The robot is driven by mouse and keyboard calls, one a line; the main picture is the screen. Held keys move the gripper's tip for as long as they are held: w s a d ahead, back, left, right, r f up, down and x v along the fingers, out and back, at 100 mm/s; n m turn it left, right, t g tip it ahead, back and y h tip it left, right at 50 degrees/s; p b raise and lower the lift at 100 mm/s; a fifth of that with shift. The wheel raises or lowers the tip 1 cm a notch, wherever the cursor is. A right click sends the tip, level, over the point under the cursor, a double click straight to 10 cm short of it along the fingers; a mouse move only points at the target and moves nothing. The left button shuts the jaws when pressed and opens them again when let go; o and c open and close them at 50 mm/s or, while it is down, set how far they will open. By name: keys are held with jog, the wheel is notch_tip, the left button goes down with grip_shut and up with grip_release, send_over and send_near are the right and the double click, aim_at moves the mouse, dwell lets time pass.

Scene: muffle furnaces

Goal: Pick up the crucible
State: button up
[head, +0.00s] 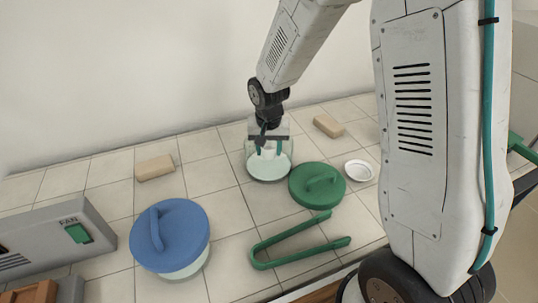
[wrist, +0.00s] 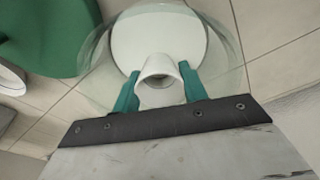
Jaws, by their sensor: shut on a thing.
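The crucible (wrist: 158,72) is a small white cup, seen from above in the wrist view. My gripper (wrist: 157,82) has its two teal fingers shut on it, one on each side. They are over a clear glass bowl (wrist: 225,65) with a round white plate (wrist: 150,30) inside. I cannot tell whether the crucible touches the plate. In the head view my gripper (head: 267,149) reaches down into the glass bowl (head: 284,176), and the crucible is hard to make out there.
A green lid (head: 318,187) lies beside the bowl, with a small white dish (head: 359,170) to its right. Green tongs (head: 295,243) lie in front. A blue-lidded jar (head: 170,237) and a FAN box (head: 60,240) stand left. Tan blocks (head: 155,168) (head: 328,125) lie behind.

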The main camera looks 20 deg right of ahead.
notch_tip(320, 180, up, 7)
jog(key=shift+r, duration=0.1)
dwell(0.4)
jog(key=shift+r, duration=1.9)
